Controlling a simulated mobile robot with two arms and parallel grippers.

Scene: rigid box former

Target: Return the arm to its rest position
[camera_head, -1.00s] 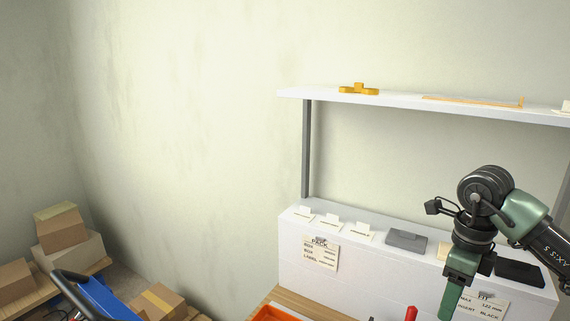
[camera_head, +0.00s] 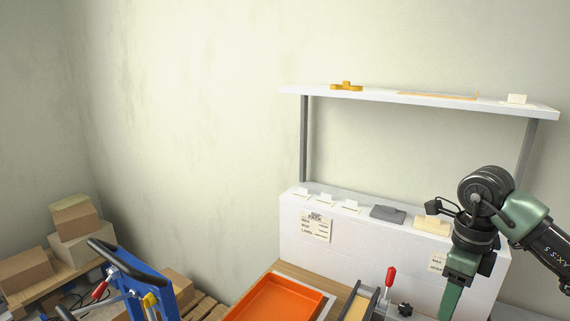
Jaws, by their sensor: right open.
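My right arm comes in from the right edge, and its green and black wrist hangs down at the lower right. My right gripper (camera_head: 452,298) points downward in front of the white block, with its jaws open. Its fingertips are cut off by the bottom edge of the view, and I see nothing held between the visible finger parts. My left gripper is not in view.
A white block (camera_head: 345,243) carries small cards, a grey pad (camera_head: 388,214) and a cream pad (camera_head: 432,225). A shelf (camera_head: 380,96) stands above. An orange tray (camera_head: 285,300) and red-handled clamp (camera_head: 390,278) are below. Boxes (camera_head: 80,232) and a blue frame (camera_head: 133,280) stand left.

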